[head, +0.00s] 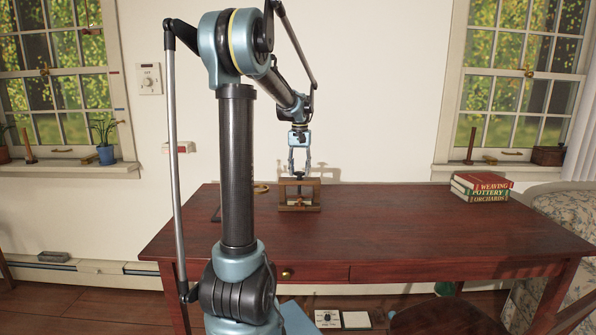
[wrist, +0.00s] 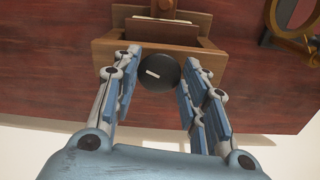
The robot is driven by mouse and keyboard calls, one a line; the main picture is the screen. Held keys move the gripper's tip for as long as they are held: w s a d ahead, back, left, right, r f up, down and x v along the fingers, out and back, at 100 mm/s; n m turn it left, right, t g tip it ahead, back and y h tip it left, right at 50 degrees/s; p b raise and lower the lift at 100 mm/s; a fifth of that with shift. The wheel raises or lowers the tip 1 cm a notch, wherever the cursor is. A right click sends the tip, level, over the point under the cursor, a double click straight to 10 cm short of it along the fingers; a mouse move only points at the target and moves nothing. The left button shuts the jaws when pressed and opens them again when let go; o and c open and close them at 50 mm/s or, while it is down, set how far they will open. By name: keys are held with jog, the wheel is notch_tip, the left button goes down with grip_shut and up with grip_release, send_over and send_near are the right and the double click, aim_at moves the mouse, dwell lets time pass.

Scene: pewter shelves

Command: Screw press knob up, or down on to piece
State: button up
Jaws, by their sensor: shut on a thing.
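The small wooden screw press (head: 316,197) stands on the desk toward its back edge, left of the middle. In the wrist view its wooden top beam (wrist: 105,52) lies across the picture. The dark round press knob (wrist: 157,74), with a white mark on its top, sits above the beam; it also shows in the head view (head: 299,178). My gripper (wrist: 157,65) reaches down from above and is shut on the knob, one finger on either side; it shows small in the head view (head: 299,168). The piece under the press cannot be made out clearly.
The dark red desk (head: 420,222) is mostly bare around the press. A stack of books (head: 482,187) lies at its right. A round brass-coloured thing (wrist: 291,25) lies beside the press. The wall is close behind the desk.

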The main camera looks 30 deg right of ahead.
jog(key=n, duration=0.5)
jog(key=shift+n, duration=0.3)
jog(key=n, duration=1.6)
jog(key=shift+n, duration=0.3)
jog(key=o, duration=1.1)
jog(key=shift+c, duration=0.2)
jog(key=shift+d, duration=0.1)
